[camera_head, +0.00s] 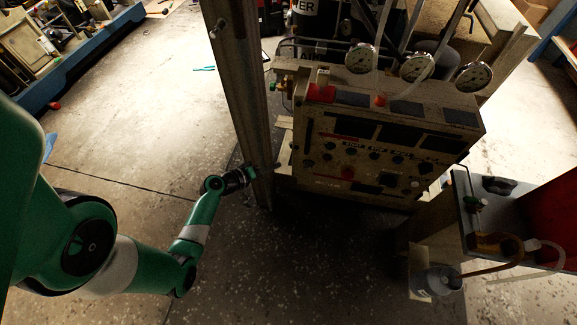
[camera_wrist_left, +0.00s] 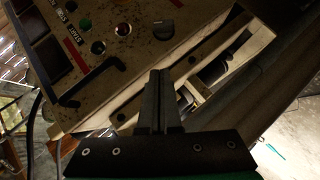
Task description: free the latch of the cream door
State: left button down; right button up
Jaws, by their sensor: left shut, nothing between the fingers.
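The cream door (camera_head: 330,178) appears to be the worn control-panel front of the compressor cabinet in the head view. In the left wrist view its cream face (camera_wrist_left: 135,55) fills the upper left, tilted, with a dark L-shaped bar (camera_wrist_left: 92,84) and a dark knob (camera_wrist_left: 163,32). I cannot tell for sure which part is the latch. My left gripper (camera_head: 252,174) is beside the metal post, left of the cabinet. In the wrist view it (camera_wrist_left: 158,80) is shut and empty, its tips near the panel's lower edge; I cannot tell whether they touch.
A tall metal post (camera_head: 240,90) stands just left of the cabinet. Pressure gauges (camera_head: 361,58) sit on top. A bench with hoses (camera_head: 490,225) and a grey canister (camera_head: 440,281) is at the right. The concrete floor (camera_head: 140,130) at the left is mostly clear.

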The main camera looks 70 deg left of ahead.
pick_arm(q)
jog(key=b, duration=0.4)
send_near(309, 162)
jog(key=w+a, duration=0.1)
jog(key=a, duration=0.2)
jog(key=w+f+b, duration=0.1)
jog(key=w+f, duration=0.1)
jog(key=w, duration=0.1)
jog(key=shift+w+d+f+b, duration=0.15)
jog(key=shift+d+b, duration=0.25)
jog(key=shift+w+d+f, duration=0.1)
jog(key=shift+w+d, duration=0.1)
jog(key=shift+a, duration=0.1)
